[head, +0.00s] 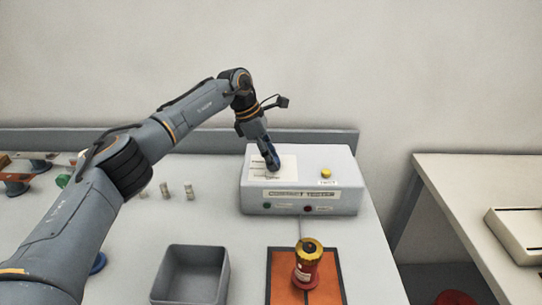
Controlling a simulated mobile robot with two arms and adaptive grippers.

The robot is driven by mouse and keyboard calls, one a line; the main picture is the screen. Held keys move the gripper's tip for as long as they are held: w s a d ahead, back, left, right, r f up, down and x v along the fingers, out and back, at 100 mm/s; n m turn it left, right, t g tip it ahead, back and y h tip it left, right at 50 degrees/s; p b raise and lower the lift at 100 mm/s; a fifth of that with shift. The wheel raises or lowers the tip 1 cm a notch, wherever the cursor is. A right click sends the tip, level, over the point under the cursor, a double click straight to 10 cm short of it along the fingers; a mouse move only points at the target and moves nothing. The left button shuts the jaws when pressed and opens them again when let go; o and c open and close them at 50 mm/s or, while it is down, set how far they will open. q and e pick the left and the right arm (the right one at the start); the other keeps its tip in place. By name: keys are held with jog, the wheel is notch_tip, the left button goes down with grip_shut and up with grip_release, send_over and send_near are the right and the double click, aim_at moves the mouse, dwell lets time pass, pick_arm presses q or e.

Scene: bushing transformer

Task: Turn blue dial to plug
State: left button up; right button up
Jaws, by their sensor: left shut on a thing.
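The blue dial (274,166) sits on the white label panel on top of the grey contact tester box (318,180). My left gripper (268,153) reaches down from above and is shut on the dial, its fingers hiding most of it. The dial's pointer and the panel's small print are too small or covered to read, so I cannot tell which setting it points at. My right gripper is not in view.
A yellow button (326,173) is right of the dial. A red and yellow bushing (307,268) stands upright on an orange mat (285,288) in front. A grey bin (222,287) is left of it. Several small pale cylinders (188,190) stand left of the tester.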

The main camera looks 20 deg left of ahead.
pick_arm(q)
jog(key=o, duration=1.2)
jog(key=v, duration=1.2)
